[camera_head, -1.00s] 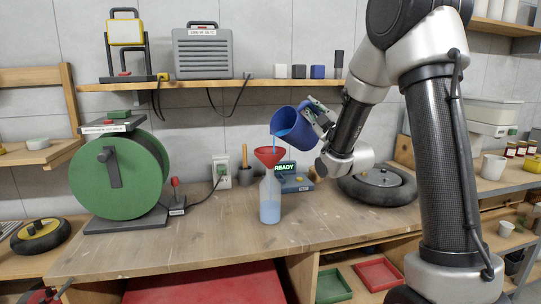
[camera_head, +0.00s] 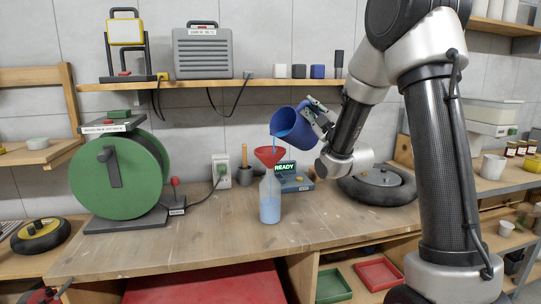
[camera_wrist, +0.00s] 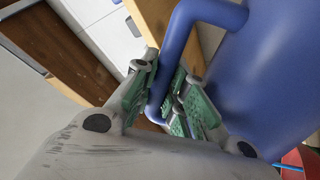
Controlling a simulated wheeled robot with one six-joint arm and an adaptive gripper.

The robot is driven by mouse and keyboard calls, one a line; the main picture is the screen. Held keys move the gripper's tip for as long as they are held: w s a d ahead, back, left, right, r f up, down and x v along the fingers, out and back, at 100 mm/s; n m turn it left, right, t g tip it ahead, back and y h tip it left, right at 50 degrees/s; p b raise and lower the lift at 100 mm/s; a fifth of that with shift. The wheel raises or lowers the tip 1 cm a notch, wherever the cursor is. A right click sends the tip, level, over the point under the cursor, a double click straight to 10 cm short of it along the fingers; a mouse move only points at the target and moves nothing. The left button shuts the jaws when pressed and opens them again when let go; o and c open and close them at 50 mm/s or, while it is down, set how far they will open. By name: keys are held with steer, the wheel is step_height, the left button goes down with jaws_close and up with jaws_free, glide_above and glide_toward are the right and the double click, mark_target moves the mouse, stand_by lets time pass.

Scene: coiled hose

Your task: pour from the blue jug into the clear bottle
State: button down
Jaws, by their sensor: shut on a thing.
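The blue jug (camera_head: 292,127) is tilted to the left in the head view, its mouth above the red funnel (camera_head: 269,156). A thin stream of blue liquid runs from its lip into the funnel. The funnel sits in the neck of the clear bottle (camera_head: 270,200), which stands upright on the bench with blue liquid in roughly its lower half. My gripper (camera_wrist: 168,103) is shut on the handle of the jug (camera_wrist: 275,75) in the wrist view, its green pads on both sides. In the head view the gripper (camera_head: 322,117) is right of the jug. The inside of the jug is hidden.
The front of the bench is clear.

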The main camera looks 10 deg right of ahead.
steer(key=shift+w+d+m+h, duration=0.15)
steer(key=shift+d+m+h, duration=0.05)
steer(key=shift+m+h, duration=0.35)
steer(key=f+m, duration=0.1)
steer(key=d+f+m+h, duration=0.1)
steer(key=m, duration=0.1)
steer(key=w+f+m+h, duration=0.1)
steer(key=shift+d+m+g, duration=0.25)
steer(key=shift+d+g, duration=0.15)
steer(key=w+d+f+m+g+h+b, duration=0.2)
steer(key=w+d+f+m+g, duration=0.1)
steer(key=d+f+m+g, duration=0.1)
steer(key=shift+d+f+m, duration=0.7)
steer(key=shift+f+m, duration=0.7)
steer(key=shift+m, duration=0.5)
steer(key=shift+w, duration=0.1)
